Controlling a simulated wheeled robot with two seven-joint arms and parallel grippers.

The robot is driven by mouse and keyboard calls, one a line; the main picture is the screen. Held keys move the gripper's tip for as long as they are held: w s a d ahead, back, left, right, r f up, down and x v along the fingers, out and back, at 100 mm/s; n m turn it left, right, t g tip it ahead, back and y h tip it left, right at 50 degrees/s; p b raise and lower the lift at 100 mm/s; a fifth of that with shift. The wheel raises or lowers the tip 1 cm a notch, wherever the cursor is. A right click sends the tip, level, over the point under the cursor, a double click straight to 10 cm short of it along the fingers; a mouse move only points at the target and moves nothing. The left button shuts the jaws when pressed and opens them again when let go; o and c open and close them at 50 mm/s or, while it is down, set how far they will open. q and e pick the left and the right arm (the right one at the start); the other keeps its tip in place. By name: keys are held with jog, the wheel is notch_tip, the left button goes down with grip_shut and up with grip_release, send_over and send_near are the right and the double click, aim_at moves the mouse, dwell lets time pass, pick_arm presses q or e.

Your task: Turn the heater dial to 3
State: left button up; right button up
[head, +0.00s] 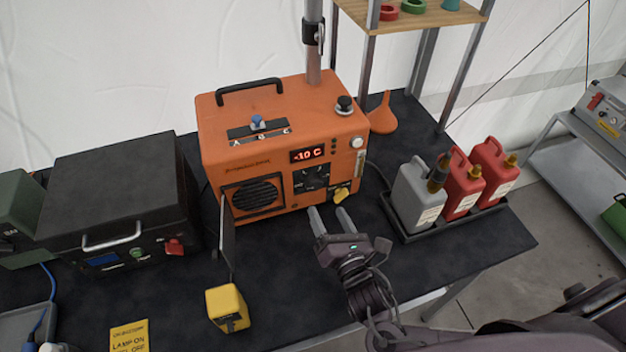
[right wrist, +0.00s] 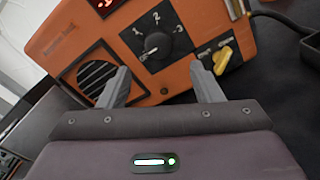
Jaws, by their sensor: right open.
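The orange heater (head: 225,135) stands on the dark table, with a red display reading about -10 C. Its black dial (head: 314,172) is on a dark panel on the front; it also shows in the right wrist view (right wrist: 158,45), with the numbers 1, 2 and 3 around its top. A white mark on the dial appears to point lower left, away from the 3. My right gripper (head: 331,212) is open and empty, in front of and below the dial, apart from it. In the right wrist view its fingers (right wrist: 161,78) sit below the dial. My left gripper is out of view.
A yellow knob (head: 341,195) sits right of the dial. Grey and red cans (head: 465,185) stand in a tray at right. A dark thin panel (head: 227,240) and a yellow block (head: 228,306) are at left. A black case (head: 110,190) stands farther left.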

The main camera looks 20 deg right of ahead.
aim_at(315, 187)
jog(key=w, duration=0.3)
jog(key=w+p, duration=0.1)
jog(key=w, duration=0.2)
jog(key=shift+w+a+r, duration=0.2)
jog(key=shift+w, duration=0.5)
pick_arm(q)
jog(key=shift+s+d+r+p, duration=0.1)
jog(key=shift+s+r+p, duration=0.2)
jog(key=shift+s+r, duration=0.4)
pick_arm(e)
jog(key=shift+f, duration=0.1)
jog(key=c, duration=1)
